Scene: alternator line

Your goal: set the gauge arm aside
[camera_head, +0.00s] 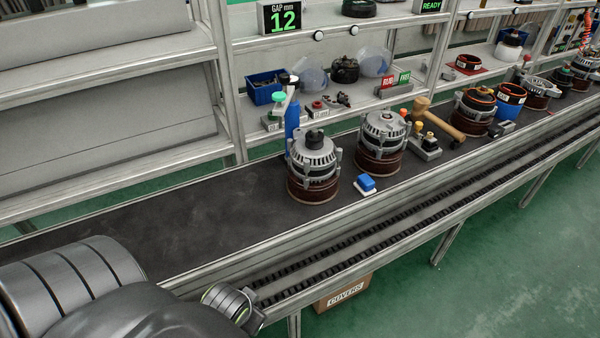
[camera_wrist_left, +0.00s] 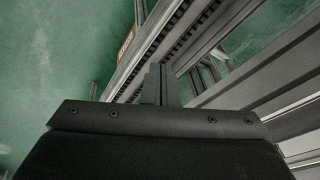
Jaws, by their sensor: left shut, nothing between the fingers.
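A blue upright post (camera_head: 292,118) with a pale slanted arm (camera_head: 287,97) at its top stands just behind the nearest alternator (camera_head: 314,165); it looks like the gauge arm, but I cannot tell for sure. The alternator partly hides its foot. My left gripper (camera_wrist_left: 161,84) is shut and empty in the left wrist view, with the belt's rail and green floor beyond it. In the head view my left arm fills the lower left corner, well short of the post, and its fingers cannot be made out. My right gripper is not in view.
A second alternator (camera_head: 381,142) and a small blue-topped block (camera_head: 365,184) stand right of the nearest one. A wooden mallet (camera_head: 437,119) lies farther along. A shelf with a blue bin (camera_head: 265,88) runs behind. The dark belt's left part (camera_head: 200,220) is clear.

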